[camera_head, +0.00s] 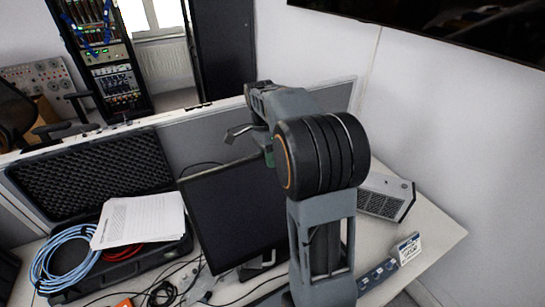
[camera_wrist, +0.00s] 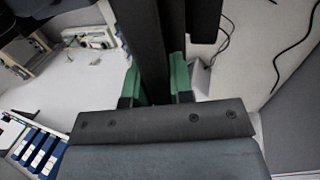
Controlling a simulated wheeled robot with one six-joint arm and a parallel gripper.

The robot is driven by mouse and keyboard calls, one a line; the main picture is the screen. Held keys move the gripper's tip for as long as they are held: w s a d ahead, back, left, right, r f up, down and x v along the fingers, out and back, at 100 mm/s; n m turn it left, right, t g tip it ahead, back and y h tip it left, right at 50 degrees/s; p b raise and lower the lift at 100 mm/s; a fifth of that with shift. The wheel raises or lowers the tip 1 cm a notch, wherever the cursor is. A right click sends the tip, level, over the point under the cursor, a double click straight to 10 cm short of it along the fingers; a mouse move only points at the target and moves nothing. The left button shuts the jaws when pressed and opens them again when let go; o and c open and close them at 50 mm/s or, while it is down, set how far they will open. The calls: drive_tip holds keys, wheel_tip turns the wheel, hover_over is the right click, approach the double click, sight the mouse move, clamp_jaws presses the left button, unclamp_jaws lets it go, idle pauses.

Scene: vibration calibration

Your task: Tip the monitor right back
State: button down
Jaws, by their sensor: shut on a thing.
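The monitor (camera_head: 230,218) stands on the desk with its dark screen facing the head camera. Its foot shows partly below it. My gripper (camera_head: 267,155) is at the monitor's top edge, mostly hidden by my arm, which also covers the monitor's right side. In the wrist view, the green fingertips of my gripper (camera_wrist: 156,82) sit on either side of the dark monitor edge (camera_wrist: 153,45) and are shut on it. How far the monitor tilts is hard to tell.
An open black case (camera_head: 90,178) with papers (camera_head: 138,218) and blue cable (camera_head: 63,258) lies left of the monitor. Loose cables lie in front. A grey box (camera_head: 386,197) and a small sign (camera_head: 408,248) stand right. A grey partition (camera_head: 205,135) rises behind.

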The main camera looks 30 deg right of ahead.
drive_tip(key=shift+w+f, duration=0.1)
drive_tip(key=shift+f, duration=0.05)
drive_tip(key=c, duration=1)
unclamp_jaws()
drive_tip(key=shift+w, duration=0.15)
drive_tip(key=shift+c, duration=0.2)
drive_tip(key=p+v, duration=0.1)
drive_tip(key=v, duration=1.2)
drive_tip(key=shift+r, duration=0.4)
